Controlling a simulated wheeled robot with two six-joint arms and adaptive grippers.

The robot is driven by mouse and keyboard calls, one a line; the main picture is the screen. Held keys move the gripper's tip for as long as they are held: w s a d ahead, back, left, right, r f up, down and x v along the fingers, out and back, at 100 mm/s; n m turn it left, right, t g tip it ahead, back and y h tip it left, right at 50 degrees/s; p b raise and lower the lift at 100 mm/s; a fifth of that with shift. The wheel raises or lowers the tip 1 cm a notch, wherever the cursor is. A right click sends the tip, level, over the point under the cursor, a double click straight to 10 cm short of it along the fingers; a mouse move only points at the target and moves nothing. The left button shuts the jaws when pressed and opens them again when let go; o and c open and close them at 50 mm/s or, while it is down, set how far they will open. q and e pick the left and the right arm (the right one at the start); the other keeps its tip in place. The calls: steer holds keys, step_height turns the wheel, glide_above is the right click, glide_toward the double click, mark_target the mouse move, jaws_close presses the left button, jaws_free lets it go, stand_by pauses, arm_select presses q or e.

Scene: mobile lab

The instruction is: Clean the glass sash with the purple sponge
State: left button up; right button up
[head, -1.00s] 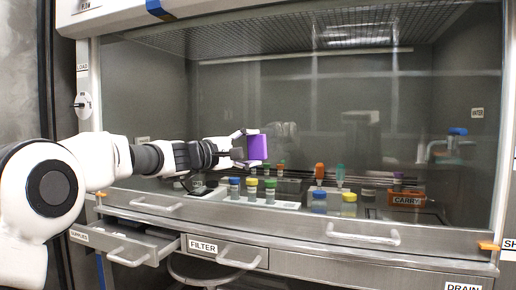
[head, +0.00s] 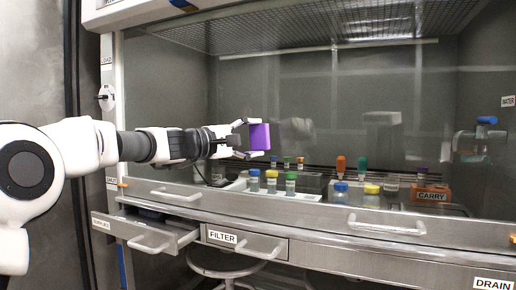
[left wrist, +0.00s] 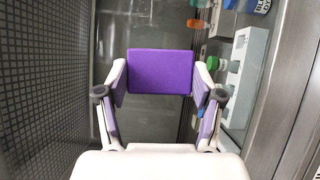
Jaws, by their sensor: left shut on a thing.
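The purple sponge (head: 259,137) is a small block held upright in my left gripper (head: 250,138), in front of the glass sash (head: 330,110). In the left wrist view the sponge (left wrist: 160,72) sits between the two fingertips, with my left gripper (left wrist: 160,90) shut on it. The sash is a large clear pane across the front of the fume hood, with faint reflections on it. I cannot tell whether the sponge touches the glass. My right gripper is not in view.
Behind the glass stand several capped vials in a white rack (head: 240,186) and an orange CARRY box (head: 431,193). Below are the sash handle (head: 386,225), an open drawer (head: 150,234) and a FILTER drawer (head: 246,241). A stool (head: 236,262) stands underneath.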

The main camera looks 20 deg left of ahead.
arm_select(q)
steer(key=shift+s+f+b, duration=0.15)
steer(key=shift+s+b, duration=0.4)
steer(key=shift+s, duration=0.6)
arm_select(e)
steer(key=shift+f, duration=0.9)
arm_select(q)
steer(key=shift+s+a, duration=0.1)
steer(key=shift+s, duration=0.15)
steer(key=shift+s+a+b, duration=0.1)
steer(key=shift+s+b, duration=0.95)
steer(key=shift+s, duration=0.2)
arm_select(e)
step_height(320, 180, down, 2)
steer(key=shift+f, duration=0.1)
arm_select(q)
steer(key=shift+a+r, duration=0.1)
steer(key=shift+r, duration=0.1)
